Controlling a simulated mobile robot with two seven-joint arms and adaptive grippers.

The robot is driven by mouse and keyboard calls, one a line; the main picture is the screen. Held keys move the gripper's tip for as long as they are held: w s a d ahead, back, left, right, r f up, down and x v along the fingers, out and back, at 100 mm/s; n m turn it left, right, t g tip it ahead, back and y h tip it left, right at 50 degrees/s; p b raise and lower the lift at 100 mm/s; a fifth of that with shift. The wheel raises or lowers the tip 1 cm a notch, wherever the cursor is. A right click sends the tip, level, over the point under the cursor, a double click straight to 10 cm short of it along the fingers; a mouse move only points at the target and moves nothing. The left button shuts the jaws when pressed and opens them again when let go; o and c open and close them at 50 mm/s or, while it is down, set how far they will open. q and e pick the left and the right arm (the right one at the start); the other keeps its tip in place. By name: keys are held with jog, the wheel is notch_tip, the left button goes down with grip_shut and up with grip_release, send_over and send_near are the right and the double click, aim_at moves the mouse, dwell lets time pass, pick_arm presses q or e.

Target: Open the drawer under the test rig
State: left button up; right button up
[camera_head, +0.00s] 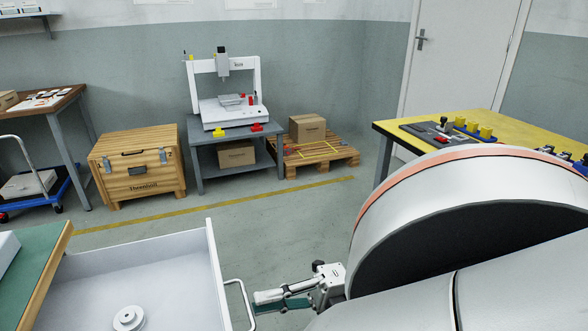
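A pale grey drawer (175,262) is pulled well out at the lower left. It is open at the top, and a round white flanged part (129,318) lies inside. A white bow handle (240,290) is on its right-hand front panel. My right gripper (262,301) is just right of this handle, its fingertips at or beside the bar. I cannot tell whether the fingers close around the bar. The test rig is not clearly seen. My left gripper is out of view.
A green-topped bench (38,265) with a wooden edge borders the drawer. A yellow-topped table (400,137) stands at right. A wooden crate (138,180), a gantry machine on a grey table (205,137) and a pallet (335,155) stand behind. Floor between is clear.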

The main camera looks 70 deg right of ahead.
jog(key=v, duration=0.8)
jog(key=shift+w+r, duration=0.1)
jog(key=shift+r, duration=0.05)
